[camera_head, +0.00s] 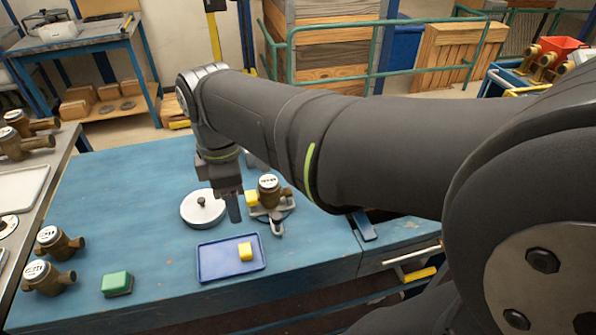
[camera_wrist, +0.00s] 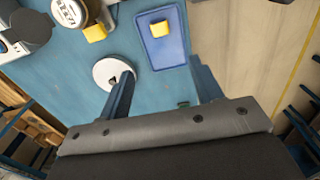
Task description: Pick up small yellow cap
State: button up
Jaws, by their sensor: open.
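Two small yellow pieces show, and I cannot tell for sure which is the cap. One yellow piece (camera_head: 245,251) lies in a blue tray (camera_head: 207,273) near the table's front edge; it also shows in the wrist view (camera_wrist: 160,28). The other yellow piece (camera_head: 251,199) is at the side of a brass meter (camera_head: 269,187); the wrist view shows it too (camera_wrist: 95,33). My gripper (camera_head: 234,208) is above the blue table, between the white disc and the meter in the head view. In the wrist view its fingers (camera_wrist: 163,88) are apart, with nothing between them.
A white disc with a dark knob (camera_head: 201,208) is left of my gripper. A green block (camera_head: 116,282) and two brass meters (camera_head: 50,275) are at the front left. The table's left middle is clear. A grey bench (camera_head: 50,165) borders the left side.

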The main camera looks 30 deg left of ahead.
aim_at(244, 249)
notch_tip(244, 249, down, 17)
jog(key=shift+s+a+f, duration=0.1)
dwell(0.5)
jog(key=c, duration=1.1)
